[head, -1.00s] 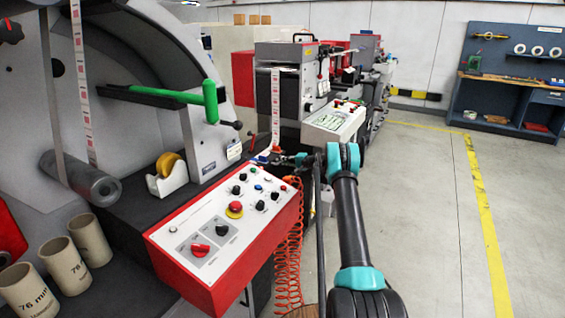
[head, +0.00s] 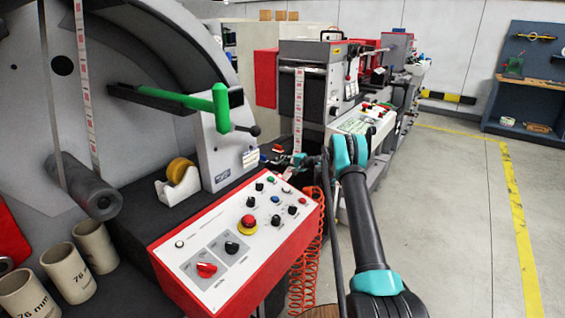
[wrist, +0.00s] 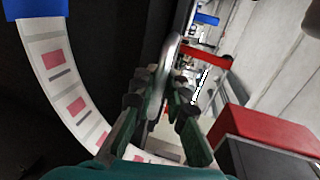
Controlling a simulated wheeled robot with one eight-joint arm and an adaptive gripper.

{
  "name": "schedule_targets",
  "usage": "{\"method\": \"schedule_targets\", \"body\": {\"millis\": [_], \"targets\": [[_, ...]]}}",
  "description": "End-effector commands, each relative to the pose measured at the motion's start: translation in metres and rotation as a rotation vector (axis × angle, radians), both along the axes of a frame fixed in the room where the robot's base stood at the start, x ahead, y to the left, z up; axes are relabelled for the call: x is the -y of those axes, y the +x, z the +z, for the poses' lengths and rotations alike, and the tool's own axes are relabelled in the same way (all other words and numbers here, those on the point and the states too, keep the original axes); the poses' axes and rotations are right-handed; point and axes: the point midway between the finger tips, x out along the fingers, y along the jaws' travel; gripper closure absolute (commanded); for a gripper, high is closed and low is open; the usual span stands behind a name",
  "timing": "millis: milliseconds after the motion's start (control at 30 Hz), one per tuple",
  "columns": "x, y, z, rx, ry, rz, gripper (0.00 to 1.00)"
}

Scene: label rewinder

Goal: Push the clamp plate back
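My gripper (wrist: 166,92) shows in the wrist view as two green fingers with dark joints. A narrow silvery plate-like part (wrist: 172,52) shows between and beyond the fingertips; it may be the clamp plate. Contact and the finger gap there are unclear. In the head view my gripper (head: 287,160) is small and partly hidden, beside the label web in front of the rewinder. A red part (head: 279,149) shows just beyond it. I cannot make out the clamp plate with certainty in the head view.
The label web (wrist: 72,85) curves past on the left in the wrist view, below a blue part (wrist: 42,8). A red-topped box (wrist: 265,132) is close at right. The red control box (head: 235,240) and coiled red hose (head: 305,255) lie nearer. The floor at right is clear.

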Motion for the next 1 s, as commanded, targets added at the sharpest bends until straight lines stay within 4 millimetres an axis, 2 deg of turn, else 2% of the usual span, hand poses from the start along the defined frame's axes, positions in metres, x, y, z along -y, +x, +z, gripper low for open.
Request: {"method": "schedule_targets", "body": {"millis": [33,133,500,667,1000], "targets": [[0.000,0.000,0.000,0.000,0.000,0.001,0.79],[0.000,-0.001,0.000,-0.001,-0.001,0.002,0.69],[0.005,-0.004,0.001,-0.001,-0.001,0.002,0.69],[0.024,-0.017,0.006,-0.001,0.000,0.000,0.69],[0.076,-0.055,0.019,-0.001,-0.001,0.001,0.69]]}}
